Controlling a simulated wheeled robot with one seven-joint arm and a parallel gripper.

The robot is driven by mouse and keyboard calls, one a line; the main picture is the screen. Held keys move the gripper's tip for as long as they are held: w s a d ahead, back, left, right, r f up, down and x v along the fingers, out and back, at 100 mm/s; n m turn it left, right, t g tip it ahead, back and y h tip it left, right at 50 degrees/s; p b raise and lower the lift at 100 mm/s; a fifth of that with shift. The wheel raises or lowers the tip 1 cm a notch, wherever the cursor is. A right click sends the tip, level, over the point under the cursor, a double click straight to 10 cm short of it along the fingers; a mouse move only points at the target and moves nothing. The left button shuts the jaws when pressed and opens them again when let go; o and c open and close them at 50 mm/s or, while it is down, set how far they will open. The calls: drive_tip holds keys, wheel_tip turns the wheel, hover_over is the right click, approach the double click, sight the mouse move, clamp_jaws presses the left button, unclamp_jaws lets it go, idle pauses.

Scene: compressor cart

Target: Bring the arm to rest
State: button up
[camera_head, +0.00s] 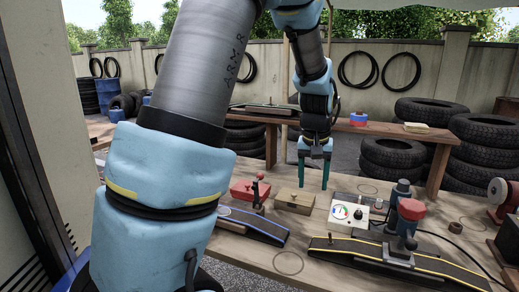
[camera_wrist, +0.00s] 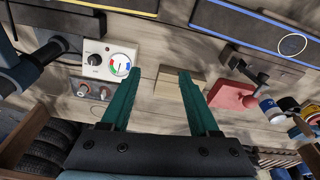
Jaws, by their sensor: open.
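My gripper (camera_head: 314,170) hangs from my blue and grey arm over the wooden workbench (camera_head: 328,205), its two green fingers pointing down. The fingers also show in the wrist view (camera_wrist: 155,95), spread apart with nothing between them. Beneath and near them are a small wooden box (camera_head: 296,197) and a white gauge panel (camera_head: 347,212) with a knob. I cannot tell the exact height of the fingertips above the bench. My upper arm covers much of the left of the head view.
A red box (camera_head: 250,189) with a lever lies left of the wooden box. A blue-edged black ramp (camera_head: 252,225) and a yellow-edged one (camera_head: 400,258) lie in front. A red-capped device (camera_head: 409,225) stands at right. Tyres (camera_head: 393,163) are stacked behind.

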drive_tip(key=s+a+f+n, duration=0.1)
drive_tip(key=s+a, duration=0.4)
drive_tip(key=a, duration=0.6)
drive_tip(key=s+a+f+n, duration=0.1)
drive_tip(key=s+a, duration=0.5)
drive_tip(key=a, duration=0.5)
drive_tip(key=shift+a+f+y, duration=0.15)
drive_tip(key=shift+a+y, duration=0.1)
drive_tip(key=shift+y, duration=0.05)
